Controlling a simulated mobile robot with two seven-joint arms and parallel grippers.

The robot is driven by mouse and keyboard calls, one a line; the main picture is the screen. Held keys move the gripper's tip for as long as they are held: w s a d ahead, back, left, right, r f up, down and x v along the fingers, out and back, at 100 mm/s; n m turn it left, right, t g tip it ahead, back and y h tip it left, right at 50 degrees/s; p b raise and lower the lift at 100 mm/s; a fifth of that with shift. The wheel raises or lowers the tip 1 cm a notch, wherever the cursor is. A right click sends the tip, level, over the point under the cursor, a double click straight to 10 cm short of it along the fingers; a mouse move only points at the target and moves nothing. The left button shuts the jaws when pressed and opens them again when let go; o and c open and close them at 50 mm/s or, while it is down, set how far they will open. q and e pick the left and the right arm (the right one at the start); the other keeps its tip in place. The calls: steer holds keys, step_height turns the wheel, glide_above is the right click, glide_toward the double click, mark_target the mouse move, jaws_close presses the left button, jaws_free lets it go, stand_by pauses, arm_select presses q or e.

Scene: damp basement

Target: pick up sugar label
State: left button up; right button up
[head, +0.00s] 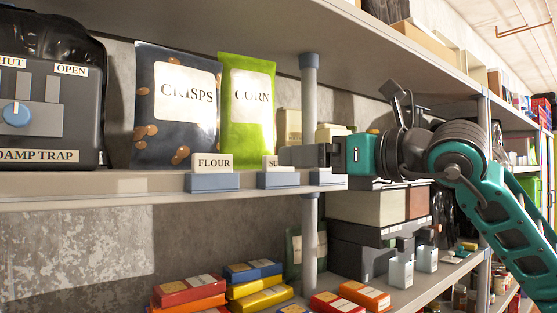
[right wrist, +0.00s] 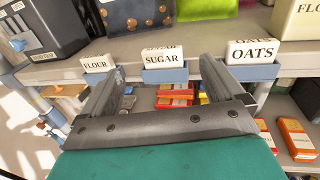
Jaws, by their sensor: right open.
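The sugar label (right wrist: 162,58) is a white card reading SUGAR, standing upright in a blue holder (right wrist: 165,75) on the shelf's front edge. In the head view only the left part of the sugar label (head: 270,163) shows, with my right gripper covering the rest. My right gripper (head: 287,156) reaches in from the right. In the right wrist view my right gripper (right wrist: 158,78) is open, one finger to each side of the sugar label, with nothing held. I cannot tell whether a finger touches it. My left gripper is not in view.
A flour label (head: 212,163) stands left of the sugar label, and an oats label (right wrist: 253,51) stands to its right. Crisps (head: 175,105) and corn (head: 247,105) bags stand behind. A grey post (head: 310,95) rises near my gripper. Coloured boxes (head: 255,285) lie on the shelf below.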

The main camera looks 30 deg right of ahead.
mark_target(279, 171)
arm_select(q)
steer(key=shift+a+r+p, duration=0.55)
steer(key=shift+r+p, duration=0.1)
steer(key=shift+p, duration=0.4)
arm_select(e)
steer(key=x, duration=0.5)
steer(key=shift+w+f, duration=0.1)
steer(key=shift+w, duration=0.2)
steer(key=shift+d, duration=0.1)
steer(key=shift+c, duration=0.3)
steer(key=c, duration=0.5)
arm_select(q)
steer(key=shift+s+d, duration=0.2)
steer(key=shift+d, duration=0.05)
arm_select(e)
steer(key=c, duration=0.6)
